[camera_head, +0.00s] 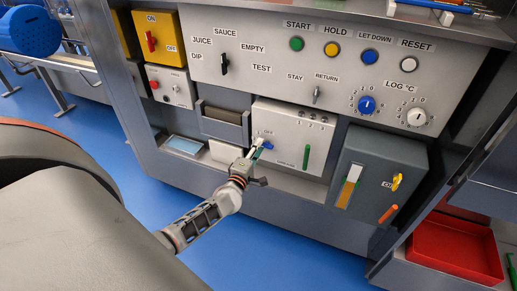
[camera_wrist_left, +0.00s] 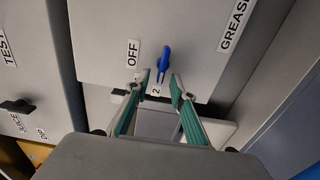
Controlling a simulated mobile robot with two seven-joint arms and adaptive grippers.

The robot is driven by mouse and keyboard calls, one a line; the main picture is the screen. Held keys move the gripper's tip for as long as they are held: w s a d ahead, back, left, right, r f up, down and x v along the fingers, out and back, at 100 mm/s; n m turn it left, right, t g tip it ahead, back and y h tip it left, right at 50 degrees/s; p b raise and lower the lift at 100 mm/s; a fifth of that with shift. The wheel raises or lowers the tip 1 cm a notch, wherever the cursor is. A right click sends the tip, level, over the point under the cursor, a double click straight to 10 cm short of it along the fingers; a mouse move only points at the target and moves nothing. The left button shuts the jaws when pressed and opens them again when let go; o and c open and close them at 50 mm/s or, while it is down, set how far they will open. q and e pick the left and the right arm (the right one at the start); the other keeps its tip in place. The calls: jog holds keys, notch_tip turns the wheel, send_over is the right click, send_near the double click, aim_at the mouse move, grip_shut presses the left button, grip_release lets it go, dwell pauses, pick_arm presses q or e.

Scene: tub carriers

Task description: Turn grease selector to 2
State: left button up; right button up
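The grease selector (camera_head: 267,145) is a small blue lever knob on a light grey box at the lower middle of the panel. In the left wrist view the knob (camera_wrist_left: 165,58) has its narrow end pointing down the picture, towards the label 2. The OFF label is left of it and a GREASE label is at the upper right. My left gripper (camera_head: 257,152) is at the knob; in the wrist view its green-padded fingers (camera_wrist_left: 161,82) are open, with the narrow end between the tips and gaps showing. Contact is not clear. My right gripper is not in view.
A green lever (camera_head: 306,156) stands right of the selector on the same box. A brown-fronted recess (camera_head: 222,115) lies left. A red bin (camera_head: 455,247) is at the lower right.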

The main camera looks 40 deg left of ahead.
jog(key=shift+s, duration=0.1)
pick_arm(q)
jog(key=v, duration=1.2)
dwell(0.4)
jog(key=s+d+f+m+g+h+p, duration=0.1)
jog(key=s+d+m+h+p, duration=0.2)
jog(key=d+m, duration=0.35)
jog(key=s+d+m+g+h, duration=0.1)
jog(key=s+d+m+h, duration=0.2)
jog(key=s+d+m, duration=0.4)
jog(key=s+d+f+m+g+h+p, duration=0.1)
jog(key=s+d+f+m+g, duration=0.3)
jog(key=s+d+m, duration=0.4)
jog(key=s+m+g+p, duration=0.1)
jog(key=s+m, duration=0.2)
jog(key=s, duration=0.1)
jog(key=shift+m+p, duration=0.3)
jog(key=shift+m, duration=0.05)
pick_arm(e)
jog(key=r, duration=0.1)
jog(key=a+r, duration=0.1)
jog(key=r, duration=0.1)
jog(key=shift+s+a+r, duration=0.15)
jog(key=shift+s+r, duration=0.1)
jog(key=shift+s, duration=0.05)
